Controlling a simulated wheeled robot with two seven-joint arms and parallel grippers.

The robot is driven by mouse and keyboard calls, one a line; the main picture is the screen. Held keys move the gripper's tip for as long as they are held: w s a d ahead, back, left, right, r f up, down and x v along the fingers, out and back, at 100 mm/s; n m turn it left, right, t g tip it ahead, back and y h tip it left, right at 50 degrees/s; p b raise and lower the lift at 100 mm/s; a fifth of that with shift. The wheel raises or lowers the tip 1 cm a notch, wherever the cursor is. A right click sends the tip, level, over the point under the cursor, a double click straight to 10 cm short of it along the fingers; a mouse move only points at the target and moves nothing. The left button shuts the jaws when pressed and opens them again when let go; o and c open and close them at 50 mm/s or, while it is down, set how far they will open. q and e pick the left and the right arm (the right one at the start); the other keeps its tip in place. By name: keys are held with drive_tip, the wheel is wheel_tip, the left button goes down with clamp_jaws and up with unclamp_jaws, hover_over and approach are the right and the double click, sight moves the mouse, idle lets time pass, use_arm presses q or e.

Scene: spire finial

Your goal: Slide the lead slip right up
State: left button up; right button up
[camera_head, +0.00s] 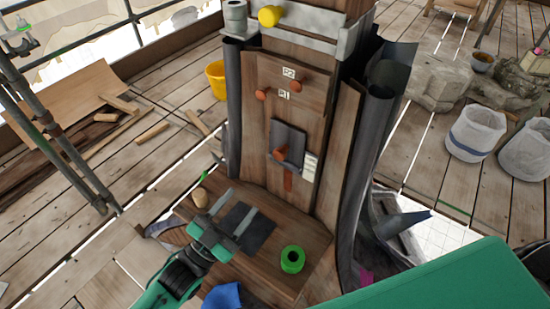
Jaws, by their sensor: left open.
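A dark grey lead sheet (289,138) stands upright against the wooden face of the spire, with a brown knob in front of it and a brown strip hanging below it. A second dark square sheet (260,231) lies flat on the wooden ledge (289,213). I cannot tell which of the two is the slip. My left gripper (241,203) comes in from the lower left with its two grey fingers spread, over or beside the flat sheet. I see nothing held between them. Its fingers hide part of that sheet. My right gripper is not in view.
A green ring-shaped roll (292,259) and a blue cloth (224,296) are near the ledge's front. Tags R1 and R2 with round brown knobs (261,94) are higher on the face. Dark rolled sheets (383,120) flank the spire. A yellow bucket (216,80) stands behind left.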

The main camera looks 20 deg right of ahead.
sight(277, 158)
use_arm(q)
drive_tip(key=p+x, duration=0.4)
drive_tip(key=x, duration=0.8)
drive_tip(key=shift+d+r, duration=0.25)
drive_tip(key=shift+r, duration=0.05)
drive_tip(key=shift+w+d+r, duration=0.1)
drive_tip(key=shift+w+d, duration=0.2)
drive_tip(key=shift+d, duration=0.15)
